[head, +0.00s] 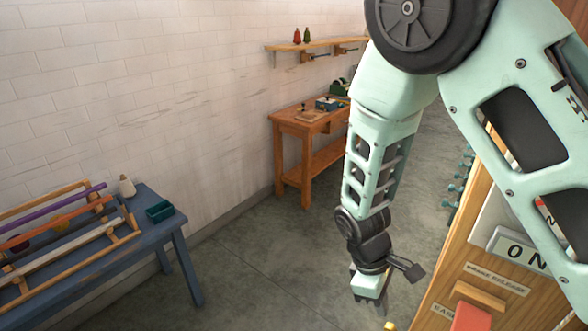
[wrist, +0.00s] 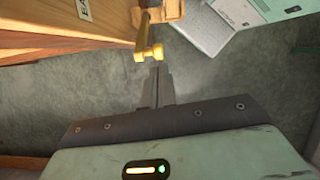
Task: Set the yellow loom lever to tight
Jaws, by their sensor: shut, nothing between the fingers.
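In the head view only a small yellow piece (head: 390,326) shows at the bottom edge, probably the same lever. My gripper (wrist: 157,72) is shut and empty, its fingertips close to the lever's end; I cannot tell if they touch. In the head view my gripper (head: 370,303) points down beside the panel. The lever's full setting scale is not readable.
The wooden panel (head: 450,290) at right carries an ON sign (head: 518,250), a brake release label (head: 496,279) and a red block (head: 471,318). A blue table (head: 165,215) with a frame stands left. A wooden bench (head: 310,118) stands behind. Floor between is clear.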

